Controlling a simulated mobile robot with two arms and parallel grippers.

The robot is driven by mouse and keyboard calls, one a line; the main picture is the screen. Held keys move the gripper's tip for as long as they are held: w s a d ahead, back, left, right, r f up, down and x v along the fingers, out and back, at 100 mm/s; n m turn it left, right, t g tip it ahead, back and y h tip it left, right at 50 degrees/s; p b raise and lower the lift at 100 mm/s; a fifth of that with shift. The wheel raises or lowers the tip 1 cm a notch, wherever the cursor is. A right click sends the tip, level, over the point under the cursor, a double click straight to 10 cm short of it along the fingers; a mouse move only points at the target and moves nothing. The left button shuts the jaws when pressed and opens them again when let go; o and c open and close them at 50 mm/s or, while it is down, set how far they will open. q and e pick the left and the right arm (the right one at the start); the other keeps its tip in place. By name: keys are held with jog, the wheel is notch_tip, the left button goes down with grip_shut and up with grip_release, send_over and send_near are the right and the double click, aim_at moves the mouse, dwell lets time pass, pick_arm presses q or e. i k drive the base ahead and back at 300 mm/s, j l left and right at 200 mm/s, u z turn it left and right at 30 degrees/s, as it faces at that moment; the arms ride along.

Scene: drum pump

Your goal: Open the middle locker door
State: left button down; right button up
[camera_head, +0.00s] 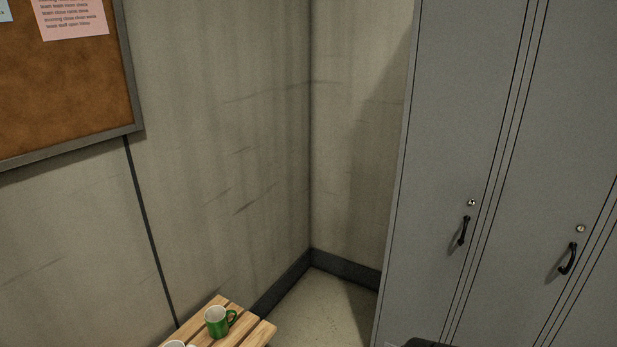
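A grey metal locker bank (392,250) stands on the right. Its leftmost door (450,110) is shut, with a black handle (463,231) and a round silver lock (471,203) above it. The door beside it, the middle door (570,120) as far as I can tell, is also shut. It has a black handle (567,258) with a round lock (580,228) above. Only a sliver of a further door (603,315) shows at the right edge. Neither of my grippers is in view.
A slatted wooden bench (258,334) at the bottom holds a green mug (217,322) and a partly cut-off white cup (178,344). A corkboard (70,90) hangs on the left wall. Bare floor (325,310) lies between bench and lockers. A dark shape at the bottom edge is unclear.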

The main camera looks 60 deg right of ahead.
aim_at(562, 172)
jog(key=z, duration=3.15)
